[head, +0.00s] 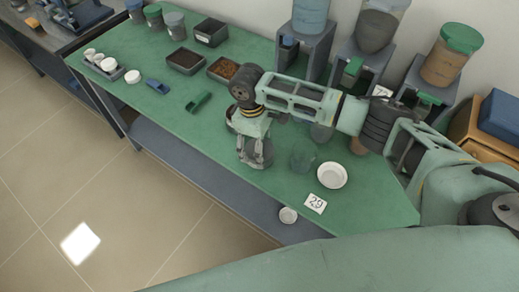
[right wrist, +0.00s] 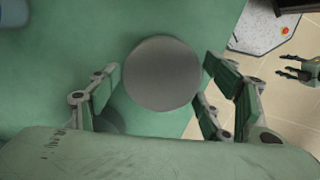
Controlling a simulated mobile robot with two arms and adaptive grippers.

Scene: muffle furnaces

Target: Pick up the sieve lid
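The sieve lid, seen as a plain grey disc (right wrist: 162,73), lies between the fingers of my right gripper (right wrist: 160,88) in the right wrist view. The fingers are spread wide on either side of it, close to its edges; I cannot tell whether they touch. In the head view my right gripper (head: 254,152) points down near the front edge of the green table, and the lid is mostly hidden by it. A small gripper at the right edge of the right wrist view appears to be my left gripper (right wrist: 290,72), open and empty over the floor.
Dark trays (head: 186,61) and a green scoop (head: 198,102) lie left. Dispensers with jars (head: 447,60) line the back.

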